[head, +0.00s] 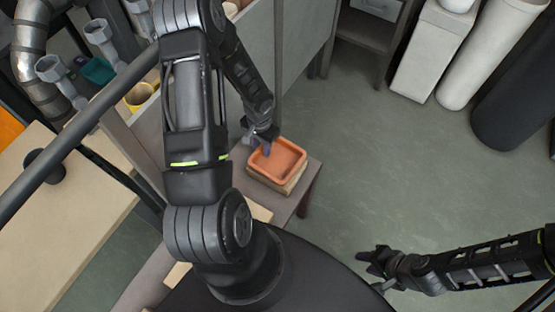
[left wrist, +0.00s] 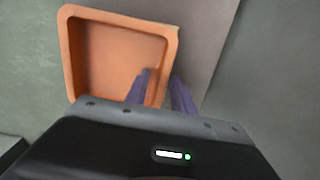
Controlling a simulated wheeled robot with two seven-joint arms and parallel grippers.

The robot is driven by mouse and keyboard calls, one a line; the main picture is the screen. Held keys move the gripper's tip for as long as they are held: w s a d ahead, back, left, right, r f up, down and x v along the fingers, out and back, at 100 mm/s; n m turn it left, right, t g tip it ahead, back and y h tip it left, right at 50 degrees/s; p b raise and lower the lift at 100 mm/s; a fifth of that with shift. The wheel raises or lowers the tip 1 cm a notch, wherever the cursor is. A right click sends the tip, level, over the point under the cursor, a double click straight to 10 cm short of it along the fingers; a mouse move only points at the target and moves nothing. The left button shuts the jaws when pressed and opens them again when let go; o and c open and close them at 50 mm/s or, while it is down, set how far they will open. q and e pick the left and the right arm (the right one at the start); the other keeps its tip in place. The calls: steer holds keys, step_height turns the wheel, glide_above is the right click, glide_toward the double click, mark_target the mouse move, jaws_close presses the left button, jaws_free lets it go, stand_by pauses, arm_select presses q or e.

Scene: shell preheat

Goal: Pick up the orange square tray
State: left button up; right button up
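The orange square tray (head: 277,161) lies on a small pale stack at the corner of a grey-brown table, right of centre-left in the head view. It also shows in the left wrist view (left wrist: 112,58), with its inside empty. A gap shows around the rim. My right gripper (head: 372,262) is over the floor at lower right, far from the tray; its finger opening is unclear.
The table (head: 303,183) ends just right of the tray. A grey panel (head: 300,40) stands behind it. The green-grey floor (head: 400,160) is open to the right. White and black cylinders (head: 515,95) stand at the back right. A wooden surface (head: 60,210) is at left.

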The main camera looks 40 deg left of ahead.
stand_by(0.6)
arm_select(q)
jaws_close()
stand_by(1.2)
